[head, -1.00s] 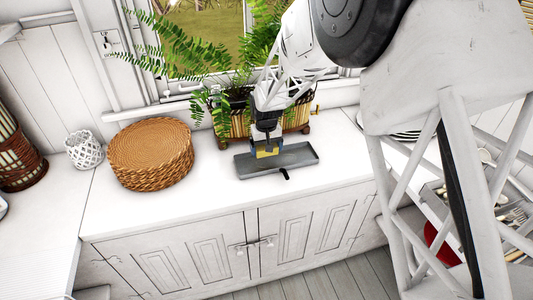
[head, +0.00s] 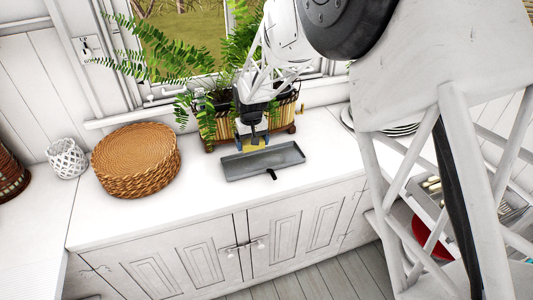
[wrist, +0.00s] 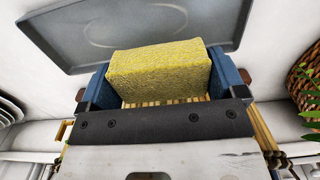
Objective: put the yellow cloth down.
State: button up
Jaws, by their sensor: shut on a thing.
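The yellow cloth (wrist: 158,73) looks like a thick, folded block in the wrist view. My gripper (wrist: 160,88) is shut on it, with a blue finger on each side. In the head view my gripper (head: 252,140) points down at the back edge of the grey tray (head: 285,158), and only a little of the yellow cloth (head: 245,145) shows. The tray (wrist: 85,42) also shows beyond the cloth in the wrist view. I cannot tell the gap between the cloth and the tray or counter.
A planter (head: 285,112) with ferns stands close behind my gripper by the window. A round wicker stack (head: 135,160) and a white woven holder (head: 67,158) stand to the left. Plates (head: 395,130) are at the right. The white counter (head: 200,190) is clear in front and left of the tray.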

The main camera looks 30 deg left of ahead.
jog(key=w+d, duration=0.1)
jog(key=d, duration=0.4)
jog(key=w+d+f, duration=0.1)
jog(key=w+d, duration=0.1)
jog(key=d, duration=0.4)
jog(key=w+d, duration=0.2)
jog(key=d, duration=0.3)
jog(key=shift+d+f, duration=0.2)
jog(key=shift+f, duration=0.1)
jog(key=w+d+f, duration=0.1)
jog(key=d, duration=1.3)
jog(key=shift+f, duration=0.3)
send_over(333, 150)
jog(key=shift+s+d+f, duration=0.15)
jog(key=shift+s+f, duration=0.3)
jog(key=shift+f, duration=0.25)
jog(key=shift+w, duration=0.1)
jog(key=shift+w+f, duration=0.1)
jog(key=shift+w, duration=0.1)
jog(key=shift+w+f, duration=0.1)
jog(key=shift+f, duration=1.6)
jog(key=shift+f, duration=0.15)
